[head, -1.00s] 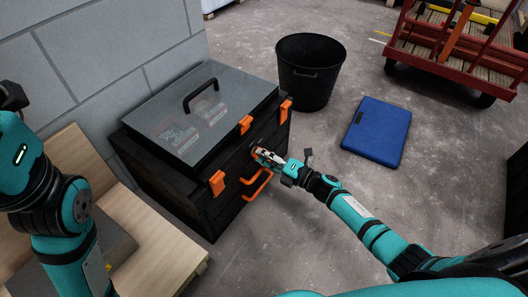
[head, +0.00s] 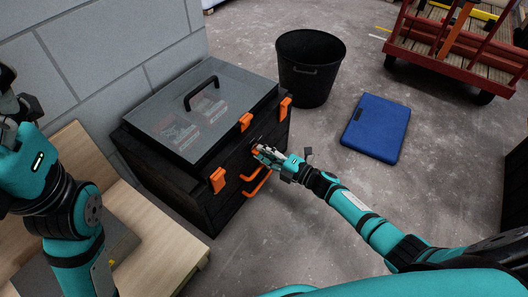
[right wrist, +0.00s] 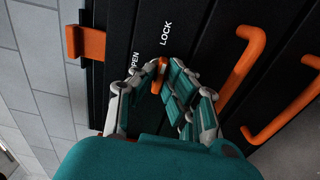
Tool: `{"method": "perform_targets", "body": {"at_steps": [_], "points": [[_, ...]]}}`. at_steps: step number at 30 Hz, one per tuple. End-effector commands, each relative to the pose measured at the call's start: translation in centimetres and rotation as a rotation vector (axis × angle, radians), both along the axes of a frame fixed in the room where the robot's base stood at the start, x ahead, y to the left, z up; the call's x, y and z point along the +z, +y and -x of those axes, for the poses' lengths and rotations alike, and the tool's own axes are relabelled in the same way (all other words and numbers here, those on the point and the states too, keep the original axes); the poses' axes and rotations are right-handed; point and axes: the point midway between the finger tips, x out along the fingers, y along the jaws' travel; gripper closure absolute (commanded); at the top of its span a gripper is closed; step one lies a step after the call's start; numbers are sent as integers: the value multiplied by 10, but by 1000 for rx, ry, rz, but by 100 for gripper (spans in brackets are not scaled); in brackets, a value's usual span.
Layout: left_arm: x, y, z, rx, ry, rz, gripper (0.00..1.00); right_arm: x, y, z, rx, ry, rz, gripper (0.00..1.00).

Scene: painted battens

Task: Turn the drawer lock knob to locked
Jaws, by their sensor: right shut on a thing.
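The drawer lock knob (right wrist: 159,75) is a small orange bar on the black front of the toolbox (head: 170,185). In the right wrist view its upper end points roughly toward the white LOCK label (right wrist: 166,33); the OPEN label (right wrist: 135,63) is to its left. My right gripper (right wrist: 158,82) is shut on the knob, with a finger on each side; the gripper also shows in the head view (head: 260,150). The fingers partly hide the knob. My left gripper (head: 22,106) is at the head view's left edge, away from the box, its jaws unclear.
Orange drawer handles (head: 256,182) are beside and below my right gripper. Orange latches (head: 218,180) hold the clear lid (head: 175,115). A black bin (head: 308,70), a blue case (head: 376,128) and a red cart (head: 455,50) stand on the floor; a wooden surface (head: 150,245) is at left.

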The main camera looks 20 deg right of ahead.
Motion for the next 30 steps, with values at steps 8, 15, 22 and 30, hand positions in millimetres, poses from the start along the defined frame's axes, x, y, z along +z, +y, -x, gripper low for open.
{"method": "perform_targets", "body": {"at_steps": [8,15,22,30], "points": [[0,0,-1,0,2,-2,0,0,-1,-1,-3,1,-1,67],[3,0,1,4,-10,-5,0,0,-2,1,-2,1,1,67],[2,0,1,2,-8,-4,0,-2,-21,25,-2,4,3,67],[2,0,1,2,-6,-2,0,-1,-56,70,-3,3,2,67]]}}
